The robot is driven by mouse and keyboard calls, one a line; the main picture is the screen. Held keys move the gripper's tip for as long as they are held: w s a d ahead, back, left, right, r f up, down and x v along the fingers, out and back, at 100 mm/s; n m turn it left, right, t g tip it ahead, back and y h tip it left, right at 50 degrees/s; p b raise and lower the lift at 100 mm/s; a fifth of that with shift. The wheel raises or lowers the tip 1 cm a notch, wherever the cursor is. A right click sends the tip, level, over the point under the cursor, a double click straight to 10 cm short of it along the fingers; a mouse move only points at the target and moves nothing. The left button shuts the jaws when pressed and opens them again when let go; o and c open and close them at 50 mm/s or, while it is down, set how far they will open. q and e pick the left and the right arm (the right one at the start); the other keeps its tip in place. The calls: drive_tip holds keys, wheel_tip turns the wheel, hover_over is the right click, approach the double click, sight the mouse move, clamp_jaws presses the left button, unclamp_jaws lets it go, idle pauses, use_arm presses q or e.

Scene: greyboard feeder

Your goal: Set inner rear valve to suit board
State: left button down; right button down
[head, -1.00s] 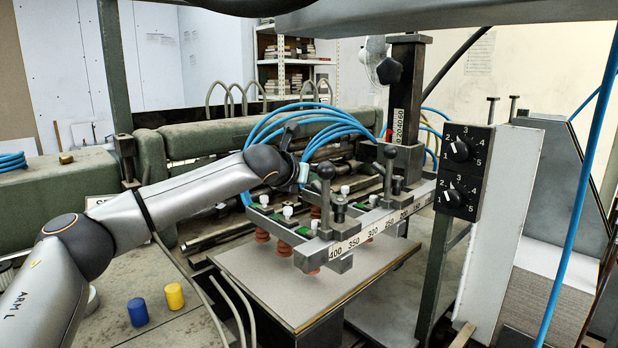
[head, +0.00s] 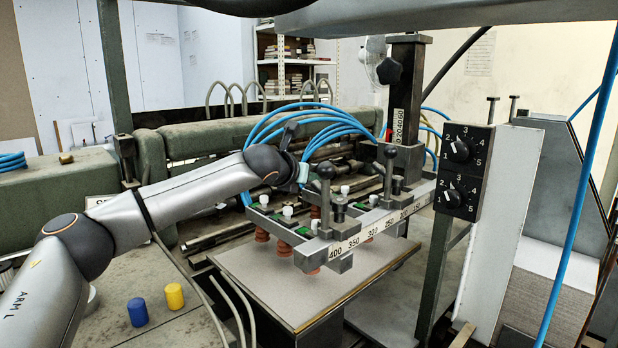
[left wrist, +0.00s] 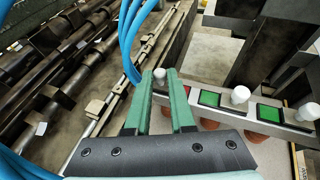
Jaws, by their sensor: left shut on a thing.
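My left gripper (head: 303,174) is over the rear of the suction-cup frame. In the left wrist view its green fingers (left wrist: 160,84) are shut on a white valve knob (left wrist: 160,73). A red patch (left wrist: 192,118) shows beside the right finger. Further right on the same bar are two more white knobs (left wrist: 240,95) with green patches (left wrist: 209,98). In the head view, other white valve knobs (head: 287,211) stand on the frame, and the held one is hidden by the gripper. The grey board (head: 290,285) lies below the reddish suction cups (head: 283,248). My right gripper is not in view.
A front scale bar (head: 350,243) with black-knobbed levers (head: 326,172) stands close to the gripper. Blue hoses (head: 265,130) arch behind it. A dial panel (head: 460,170) is at the right. Blue (head: 138,311) and yellow (head: 174,296) cylinders stand at the lower left.

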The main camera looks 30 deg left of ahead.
use_arm(q)
drive_tip(key=d, duration=0.1)
drive_tip(key=s+d, duration=0.1)
drive_tip(key=shift+d+f, duration=0.1)
drive_tip(key=shift+d, duration=0.2)
drive_tip(key=c, duration=0.8)
unclamp_jaws()
drive_tip(key=shift+d, duration=0.1)
drive_tip(key=shift+o, duration=0.2)
